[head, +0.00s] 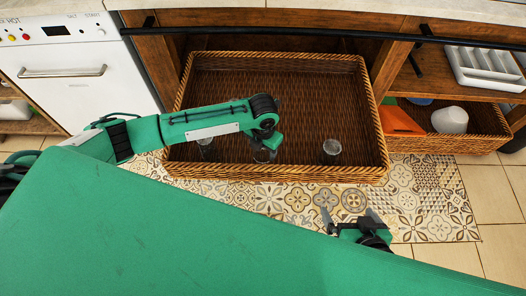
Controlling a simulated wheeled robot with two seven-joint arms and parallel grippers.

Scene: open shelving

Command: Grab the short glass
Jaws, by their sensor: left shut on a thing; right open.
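My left gripper (268,146) reaches down into a large wicker basket (378,140) and is shut on a clear glass (262,156) near the basket's front wall. The arm and gripper hide much of this glass. A second clear glass (331,152) stands apart to the right in the basket. A third glass (206,148) is to the left, partly behind my arm. I cannot tell from this view which glass is shortest. My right gripper (345,218) is open and empty in front of the basket, above the patterned mat.
A smaller wicker basket (480,125) at the right holds an orange item (398,121) and a white bowl-like item (450,120). A white tray (482,66) lies on the shelf above it. A white oven (70,85) stands at the left. The back of the large basket is mostly clear.

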